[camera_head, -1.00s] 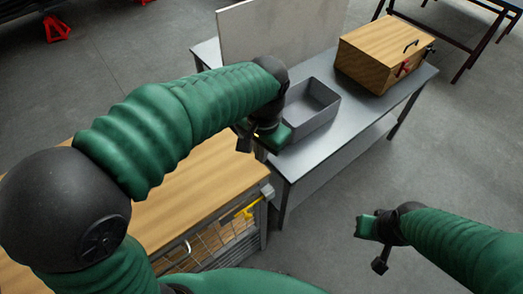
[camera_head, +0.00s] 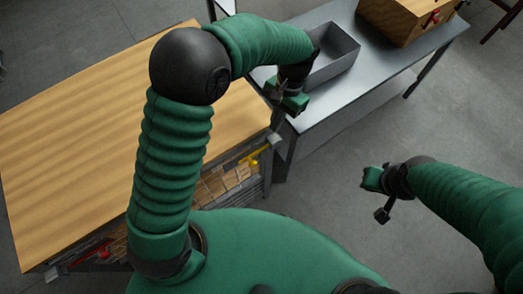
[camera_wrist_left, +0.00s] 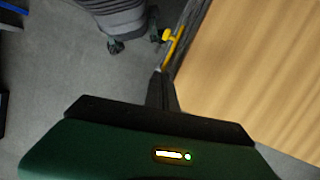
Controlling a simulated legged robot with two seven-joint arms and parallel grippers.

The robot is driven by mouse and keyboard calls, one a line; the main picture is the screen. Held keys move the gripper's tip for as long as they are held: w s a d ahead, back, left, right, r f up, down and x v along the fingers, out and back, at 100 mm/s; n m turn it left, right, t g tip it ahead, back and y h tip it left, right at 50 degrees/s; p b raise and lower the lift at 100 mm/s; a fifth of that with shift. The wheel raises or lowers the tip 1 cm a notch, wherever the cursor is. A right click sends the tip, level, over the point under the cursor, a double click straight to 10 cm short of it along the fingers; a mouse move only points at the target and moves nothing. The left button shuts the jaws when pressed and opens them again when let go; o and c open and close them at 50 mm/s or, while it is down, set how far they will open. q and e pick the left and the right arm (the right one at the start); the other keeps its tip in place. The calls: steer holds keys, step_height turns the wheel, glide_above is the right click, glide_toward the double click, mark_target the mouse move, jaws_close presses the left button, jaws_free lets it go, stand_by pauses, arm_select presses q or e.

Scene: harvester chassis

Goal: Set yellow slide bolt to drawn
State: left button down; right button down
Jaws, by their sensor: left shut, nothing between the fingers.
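The yellow slide bolt (camera_head: 254,158) is on the front side of the wood-topped workbench, near its right corner. It also shows in the left wrist view (camera_wrist_left: 172,42) as a yellow rod with a knob beside the bench edge. My left gripper (camera_head: 276,127) is above the bench's right corner, a little above and right of the bolt in the picture. Its shut, empty fingers (camera_wrist_left: 160,76) point toward the bolt in the left wrist view, with no clear contact. My right gripper (camera_head: 381,214) hangs over open floor, away from the bench; its finger gap is too small to tell.
The workbench top (camera_head: 85,135) is bare wood, with wire mesh below its front edge. A metal table (camera_head: 345,105) behind carries a grey bin (camera_head: 335,58) and a wooden box (camera_head: 405,22). A red handle (camera_head: 92,252) is at the bench's lower left. Floor at right is clear.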

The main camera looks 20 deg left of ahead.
mark_target(269, 145)
arm_select(q)
steer(key=x, duration=1)
steer(key=s+a, duration=0.1)
steer(key=s+a+f, duration=0.1)
steer(key=s, duration=0.1)
steer(key=shift+s, duration=0.15)
arm_select(e)
steer(key=shift+s+a+r, duration=0.1)
steer(key=shift+a+r, duration=0.1)
arm_select(q)
steer(key=shift+d, duration=0.1)
arm_select(e)
steer(key=shift+d, duration=0.1)
